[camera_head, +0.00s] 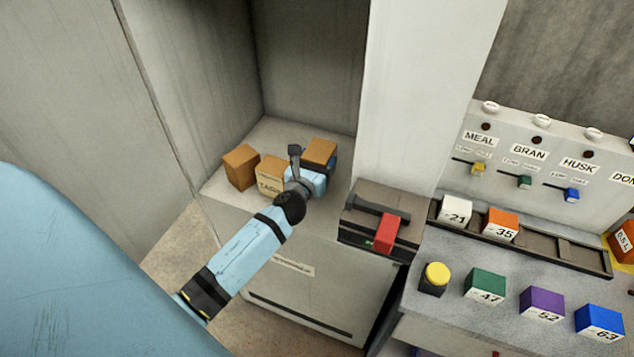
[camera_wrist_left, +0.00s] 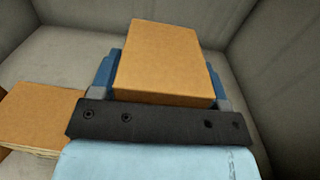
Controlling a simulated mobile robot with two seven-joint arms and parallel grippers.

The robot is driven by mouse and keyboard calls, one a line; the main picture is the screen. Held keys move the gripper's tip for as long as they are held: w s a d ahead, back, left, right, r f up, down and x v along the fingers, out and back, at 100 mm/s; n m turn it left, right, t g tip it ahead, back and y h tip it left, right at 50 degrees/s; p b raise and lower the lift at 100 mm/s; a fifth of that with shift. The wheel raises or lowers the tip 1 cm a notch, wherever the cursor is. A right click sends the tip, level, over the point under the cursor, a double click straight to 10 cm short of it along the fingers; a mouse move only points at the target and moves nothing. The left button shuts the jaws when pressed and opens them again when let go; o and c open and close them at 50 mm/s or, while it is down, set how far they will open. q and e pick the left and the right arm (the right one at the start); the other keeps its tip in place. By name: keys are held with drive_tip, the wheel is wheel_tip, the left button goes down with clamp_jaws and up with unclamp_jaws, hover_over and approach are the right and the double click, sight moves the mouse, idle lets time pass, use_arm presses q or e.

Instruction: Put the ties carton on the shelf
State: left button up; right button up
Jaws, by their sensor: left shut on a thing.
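My left gripper (camera_head: 322,166) is inside the alcove, shut on a brown carton (camera_head: 320,151) at the right of the shelf (camera_head: 283,135). In the left wrist view this carton (camera_wrist_left: 165,55) sits between the blue fingers. Its label is hidden, so I cannot tell whether it is the ties carton. I cannot tell whether it touches the shelf. Left of it stand a carton with a partly covered label, seemingly starting "TA" (camera_head: 269,174), and another brown carton (camera_head: 241,167). My right gripper is not in view.
Walls enclose the alcove, with a white pillar (camera_head: 415,90) on its right. A dark box with a red handle (camera_head: 386,234) stands right of the shelf. Further right are a counter with coloured blocks (camera_head: 541,303) and a labelled lever panel (camera_head: 540,140).

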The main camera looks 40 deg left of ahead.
use_arm(q)
wheel_tip(320, 180, down, 4)
drive_tip(key=shift+r+b, duration=0.15)
drive_tip(key=shift+b, duration=0.5)
wheel_tip(320, 180, down, 3)
drive_tip(key=shift+r+b, duration=0.1)
drive_tip(key=shift+b, duration=0.85)
drive_tip(key=o, duration=1.1)
